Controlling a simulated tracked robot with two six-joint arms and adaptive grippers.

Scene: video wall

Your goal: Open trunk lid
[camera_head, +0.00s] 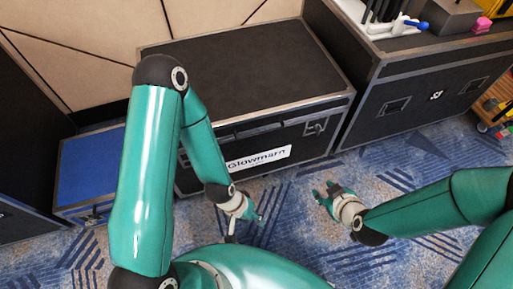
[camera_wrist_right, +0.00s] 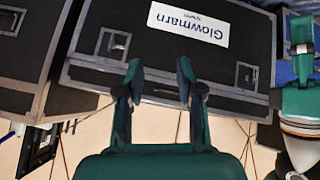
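The trunk is a black case with metal edges and a white "Glowmarn" label on its front. Its lid (camera_head: 245,65) lies flat and shut. The trunk's front (camera_wrist_right: 125,20) shows upside down in the right wrist view, with recessed fittings either side of the label. My left gripper (camera_head: 245,224) is in front of the trunk, below the label, apart from it, and looks open and empty. My right gripper (camera_head: 324,192) is in front of the trunk's right part, apart from it. In the wrist view its fingers (camera_wrist_right: 159,80) are spread with nothing between them.
A taller black case (camera_head: 425,95) stands close on the right, with tools and a pink item on top. A blue-topped box (camera_head: 88,165) and a dark case stand on the left. A beige panelled wall (camera_head: 90,40) is behind. The patterned carpet in front is clear.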

